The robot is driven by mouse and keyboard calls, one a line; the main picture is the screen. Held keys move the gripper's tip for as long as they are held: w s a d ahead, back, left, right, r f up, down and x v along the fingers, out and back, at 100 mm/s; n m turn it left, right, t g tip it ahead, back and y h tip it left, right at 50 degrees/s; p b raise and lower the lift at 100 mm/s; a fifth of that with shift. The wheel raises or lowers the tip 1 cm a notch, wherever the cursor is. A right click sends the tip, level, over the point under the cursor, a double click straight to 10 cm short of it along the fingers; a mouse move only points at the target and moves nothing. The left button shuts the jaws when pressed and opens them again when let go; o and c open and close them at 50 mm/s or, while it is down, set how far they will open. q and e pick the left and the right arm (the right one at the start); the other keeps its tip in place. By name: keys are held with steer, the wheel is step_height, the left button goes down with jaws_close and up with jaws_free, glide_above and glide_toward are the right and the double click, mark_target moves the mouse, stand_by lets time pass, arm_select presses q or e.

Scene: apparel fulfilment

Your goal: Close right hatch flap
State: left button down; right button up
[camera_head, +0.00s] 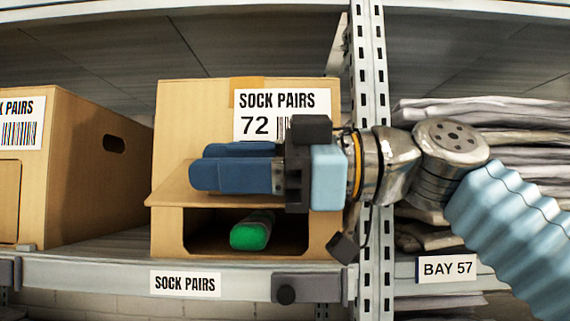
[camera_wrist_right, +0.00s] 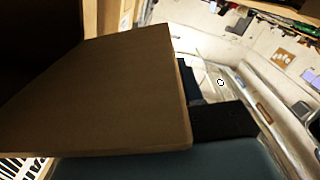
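A cardboard box (camera_head: 165,110) labelled SOCK PAIRS 72 stands on the shelf. Its hatch flap (camera_head: 170,190) sticks out roughly level above the front opening. A green sock bundle (camera_head: 252,231) lies inside the opening. My right gripper (camera_head: 192,172) reaches in from the right, blue fingers pointing left. The fingers lie side by side with no visible gap, over the flap; whether they touch it is unclear. In the right wrist view the flap (camera_wrist_right: 110,95) fills much of the picture and hides most of the fingers. My left gripper is not in view.
Another cardboard sock box (camera_head: 85,160) stands to the left, with a gap between the boxes. A perforated metal upright (camera_head: 377,250) stands right of the box. Folded garments (camera_head: 520,135) are stacked beyond it. The shelf edge (camera_head: 100,278) runs below the opening.

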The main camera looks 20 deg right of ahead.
steer(key=v, duration=1.3)
steer(key=shift+d+b, duration=0.3)
steer(key=shift+d, duration=0.05)
steer(key=shift+s, duration=0.15)
